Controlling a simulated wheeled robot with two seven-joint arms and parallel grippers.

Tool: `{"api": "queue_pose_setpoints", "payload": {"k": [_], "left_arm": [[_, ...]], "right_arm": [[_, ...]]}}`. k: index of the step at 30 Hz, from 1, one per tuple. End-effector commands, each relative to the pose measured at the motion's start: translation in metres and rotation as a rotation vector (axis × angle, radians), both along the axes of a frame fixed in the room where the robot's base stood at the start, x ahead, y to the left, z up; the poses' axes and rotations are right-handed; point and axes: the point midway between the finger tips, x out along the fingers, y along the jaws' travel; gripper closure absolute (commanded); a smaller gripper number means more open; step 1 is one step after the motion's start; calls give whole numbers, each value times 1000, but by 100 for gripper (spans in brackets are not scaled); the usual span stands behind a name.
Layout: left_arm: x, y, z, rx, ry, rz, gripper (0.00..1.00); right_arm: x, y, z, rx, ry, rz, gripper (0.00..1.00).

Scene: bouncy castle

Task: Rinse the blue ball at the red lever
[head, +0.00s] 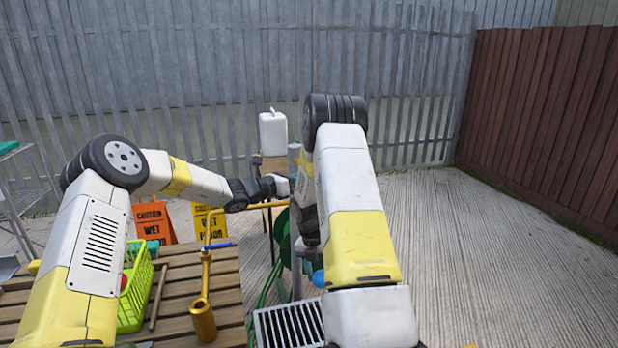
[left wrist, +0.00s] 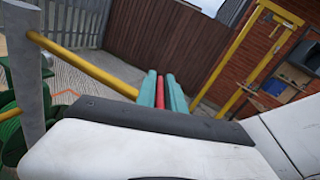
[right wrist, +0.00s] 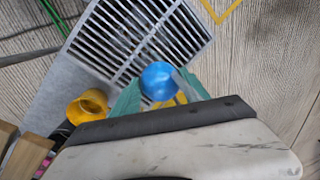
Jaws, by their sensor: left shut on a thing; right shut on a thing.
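The blue ball (right wrist: 158,82) is between the teal fingers of my right gripper (right wrist: 160,97), which is shut on it. In the head view the ball (head: 318,278) shows partly behind my right arm, near the drain grate. In the right wrist view the grate lies below the ball. The red lever (left wrist: 160,92) shows as a narrow red strip between the teal fingers of my left gripper (left wrist: 162,88), which is shut on it. In the head view my left arm reaches the grey post, and the lever is hidden there.
The metal drain grate (head: 290,326) lies on the ground beside a slatted wooden table (head: 176,318). On the table are a green basket (head: 136,292) and a brass tool (head: 203,318). A green hose reel (head: 283,238) and a yellow pipe (head: 240,208) are near the post.

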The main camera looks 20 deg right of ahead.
Motion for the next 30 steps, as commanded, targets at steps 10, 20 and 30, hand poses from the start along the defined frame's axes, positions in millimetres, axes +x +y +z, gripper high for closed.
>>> {"api": "queue_pose_setpoints", "payload": {"k": [10, 20, 30], "left_arm": [[0, 0, 0, 0, -1, 0, 100], [0, 1, 0, 0, -1, 1, 100], [6, 0, 1, -5, -5, -118, 100]], "right_arm": [[0, 0, 0, 0, 0, 0, 85], [0, 0, 0, 0, 0, 0, 85], [0, 0, 0, 0, 0, 0, 85]]}}
